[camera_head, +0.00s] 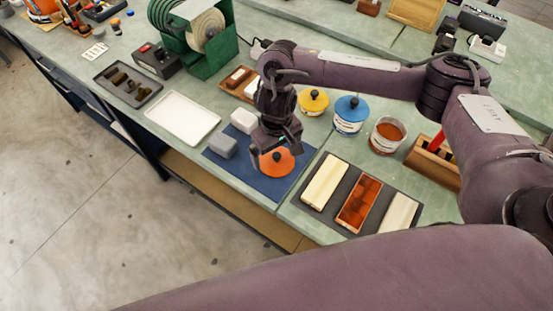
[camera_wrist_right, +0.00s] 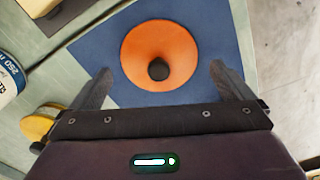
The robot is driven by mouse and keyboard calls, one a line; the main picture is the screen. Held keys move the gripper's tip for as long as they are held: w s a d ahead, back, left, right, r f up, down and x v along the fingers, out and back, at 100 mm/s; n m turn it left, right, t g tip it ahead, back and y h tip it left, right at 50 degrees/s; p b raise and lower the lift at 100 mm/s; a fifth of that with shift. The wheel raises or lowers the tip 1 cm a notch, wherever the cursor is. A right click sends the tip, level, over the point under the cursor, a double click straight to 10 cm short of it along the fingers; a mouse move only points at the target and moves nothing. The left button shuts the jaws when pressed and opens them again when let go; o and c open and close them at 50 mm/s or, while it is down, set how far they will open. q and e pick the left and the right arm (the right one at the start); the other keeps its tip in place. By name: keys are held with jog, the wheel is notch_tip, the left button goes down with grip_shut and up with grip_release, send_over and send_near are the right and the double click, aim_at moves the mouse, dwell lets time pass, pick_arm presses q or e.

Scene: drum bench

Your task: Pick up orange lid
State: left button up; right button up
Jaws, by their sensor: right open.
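The orange lid (camera_head: 277,161) is a round disc with a dark knob, lying on the blue mat (camera_head: 249,180). It also shows in the right wrist view (camera_wrist_right: 150,45), with its knob pointing toward the camera. My right gripper (camera_head: 280,152) is just above the lid, and in the wrist view its two fingers are spread apart with nothing between them. The knob sits roughly midway between the fingers. An open tin with orange contents (camera_head: 387,136) stands to the right of the mat. My left gripper is not in view.
Grey and white blocks (camera_head: 222,145) share the mat. A dark tray with several bars (camera_head: 361,196) lies to the right. A blue-lidded tin (camera_head: 350,115) and a yellow-lidded tin (camera_head: 313,102) stand behind. A white tray (camera_head: 183,118) is at left.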

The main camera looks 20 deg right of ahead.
aim_at(279, 162)
notch_tip(279, 162, down, 2)
jog(key=shift+w, duration=0.1)
jog(key=shift+w+f+b, duration=0.1)
jog(key=shift+f+b, duration=0.2)
jog(key=shift+d+f, duration=0.1)
jog(key=c, duration=0.6)
jog(key=shift+c, duration=0.8)
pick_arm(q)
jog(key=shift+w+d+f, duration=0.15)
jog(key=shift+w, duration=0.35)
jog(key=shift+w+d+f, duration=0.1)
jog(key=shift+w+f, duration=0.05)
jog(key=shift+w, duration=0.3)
pick_arm(e)
jog(key=shift+r, duration=0.25)
